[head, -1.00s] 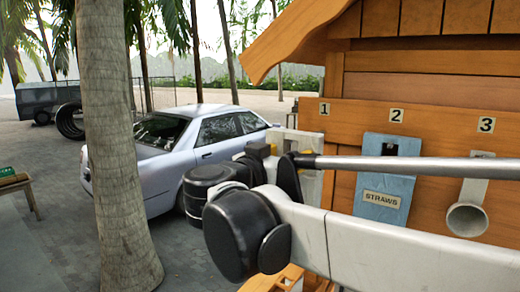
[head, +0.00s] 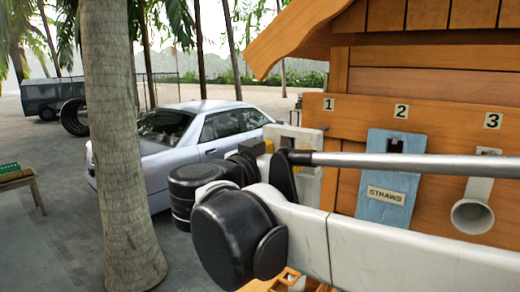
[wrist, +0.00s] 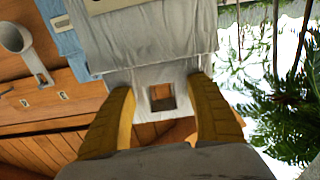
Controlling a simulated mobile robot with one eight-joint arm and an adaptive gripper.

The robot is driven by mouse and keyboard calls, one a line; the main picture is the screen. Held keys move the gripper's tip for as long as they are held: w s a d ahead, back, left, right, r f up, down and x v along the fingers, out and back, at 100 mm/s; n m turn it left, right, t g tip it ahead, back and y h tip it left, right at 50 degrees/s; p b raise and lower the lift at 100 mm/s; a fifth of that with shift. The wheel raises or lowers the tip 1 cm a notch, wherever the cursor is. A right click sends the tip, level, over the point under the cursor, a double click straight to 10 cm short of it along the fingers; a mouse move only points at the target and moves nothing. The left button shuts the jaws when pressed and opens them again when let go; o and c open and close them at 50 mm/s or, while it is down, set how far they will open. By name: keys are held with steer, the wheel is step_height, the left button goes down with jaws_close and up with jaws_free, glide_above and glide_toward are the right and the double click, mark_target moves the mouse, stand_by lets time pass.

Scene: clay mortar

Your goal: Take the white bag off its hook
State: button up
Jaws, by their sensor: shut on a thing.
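The white bag (head: 308,165) is a pale grey-white pouch with a slot near its top, in front of the left end of the wooden stand in the head view. It also shows in the wrist view (wrist: 145,50), seen upside down. My gripper (wrist: 162,108) is shut on its top part, one yellow finger on each side of the slot. In the head view my gripper (head: 270,148) is mostly behind my wrist. Wood shows through the slot, and I see no hook in it. The bag's hook is hidden. My forearm covers the bag's lower part.
A blue straws bag (head: 387,180) hangs under number 2 and a grey scoop (head: 472,212) under number 3, both on the wooden wall (head: 440,125). A palm trunk (head: 120,150) stands at left, with a parked car (head: 215,135) behind it.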

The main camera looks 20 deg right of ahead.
steer(key=v, duration=1)
steer(key=shift+p, duration=0.3)
stand_by(0.8)
steer(key=shift+a, duration=0.1)
